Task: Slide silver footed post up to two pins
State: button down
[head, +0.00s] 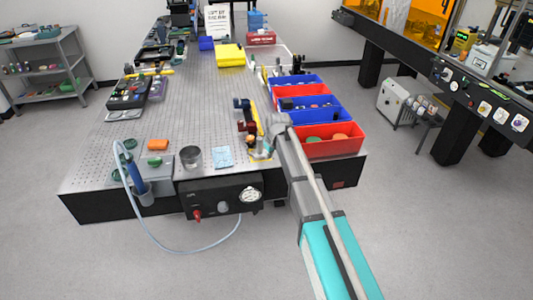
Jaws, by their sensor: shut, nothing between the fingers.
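My arm reaches from the lower right over the front right part of the perforated optical table (205,115). My gripper (259,152) is at its end, low over the table top, small in this view. It is shut with nothing held. Small metal and yellowish parts (252,141) stand close around the gripper. The silver footed post may be among them, but I cannot tell it apart. The two pins are too small or hidden to make out. I cannot tell whether the gripper touches any part.
Red and blue bins (335,148) line the right edge. A dark red and blue mount (245,110) stands behind the gripper. The table's middle is clear.

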jog(key=p+v, duration=0.7)
jog(key=v, duration=0.1)
jog(key=shift+r+p, duration=0.4)
dwell(0.4)
jog(key=s+d+m+g+h, duration=0.2)
jog(key=s+d+m, duration=0.5)
jog(key=s+d, duration=1.5)
jog(key=s, duration=0.3)
jog(key=shift+d+f+g, duration=0.2)
jog(key=shift+f+g, duration=0.2)
jog(key=shift+s, duration=0.1)
